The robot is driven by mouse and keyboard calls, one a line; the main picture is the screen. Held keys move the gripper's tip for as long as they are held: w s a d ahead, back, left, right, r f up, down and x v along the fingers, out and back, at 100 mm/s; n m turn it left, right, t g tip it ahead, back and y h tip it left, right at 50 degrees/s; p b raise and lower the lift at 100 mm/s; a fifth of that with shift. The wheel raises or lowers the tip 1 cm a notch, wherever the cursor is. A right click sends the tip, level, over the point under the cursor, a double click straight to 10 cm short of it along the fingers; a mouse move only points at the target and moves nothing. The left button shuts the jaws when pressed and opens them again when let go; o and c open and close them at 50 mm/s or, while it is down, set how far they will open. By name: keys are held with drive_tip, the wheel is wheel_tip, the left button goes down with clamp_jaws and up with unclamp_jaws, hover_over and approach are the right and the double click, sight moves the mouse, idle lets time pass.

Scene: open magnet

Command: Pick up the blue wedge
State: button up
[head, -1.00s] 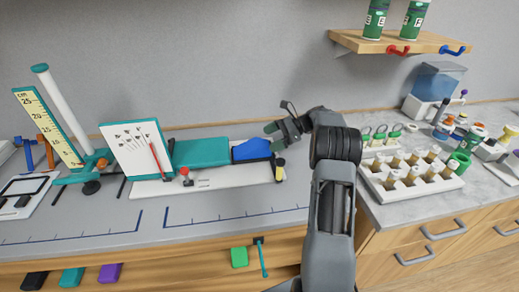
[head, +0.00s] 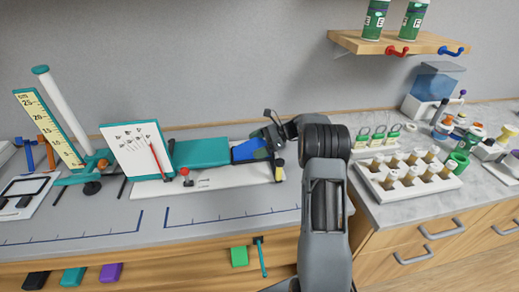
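The blue wedge (head: 242,152) lies at the right end of a white board (head: 210,182), just right of a teal padded block (head: 202,152). My gripper (head: 263,146) is at the wedge's right side, coming from the right and behind. A greenish fingertip overlaps the wedge's right part in the picture. The other finger is mostly hidden, so I cannot tell whether the gripper is open or closed, or whether it touches the wedge.
A white panel (head: 132,150) with a red pointer stands left of the teal block. A short black post with a yellow top (head: 279,170) stands close to my gripper. A white rack (head: 407,185) of vials is at right.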

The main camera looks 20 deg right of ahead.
drive_tip(key=c, duration=0.8)
drive_tip(key=shift+c, duration=0.2)
